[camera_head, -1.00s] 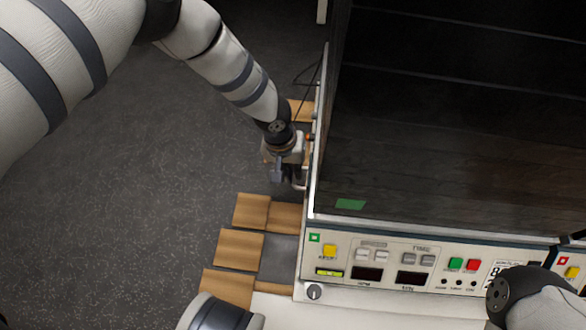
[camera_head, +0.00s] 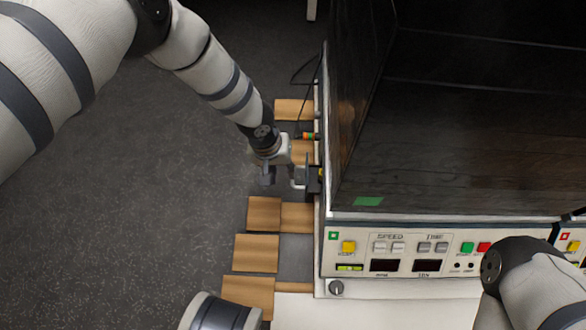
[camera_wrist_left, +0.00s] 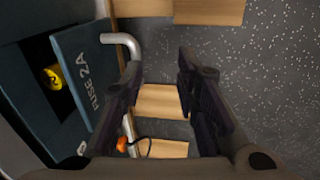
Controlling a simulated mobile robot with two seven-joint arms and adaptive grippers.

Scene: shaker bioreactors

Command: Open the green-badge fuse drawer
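The fuse drawer (camera_head: 313,180) is on the left side of the bioreactor whose front panel bears a green-outlined badge (camera_head: 333,236). It stands pulled out from the side wall. In the left wrist view its dark front plate (camera_wrist_left: 88,75) reads "FUSE 2A", and a yellow fuse part (camera_wrist_left: 53,77) shows in the gap behind it. The drawer's silver bar handle (camera_wrist_left: 128,42) is partly hidden by one finger. My left gripper (camera_head: 278,178) is just left of the handle; its fingers (camera_wrist_left: 160,75) are apart with nothing between them. My right gripper is out of view.
Wooden boards (camera_head: 263,214) lie along the unit's left side, below the drawer. A black cable and an orange-tipped connector (camera_head: 308,136) are on the side wall behind it. A neighbouring unit with a red badge (camera_head: 564,234) is at right. The grey floor at left is clear.

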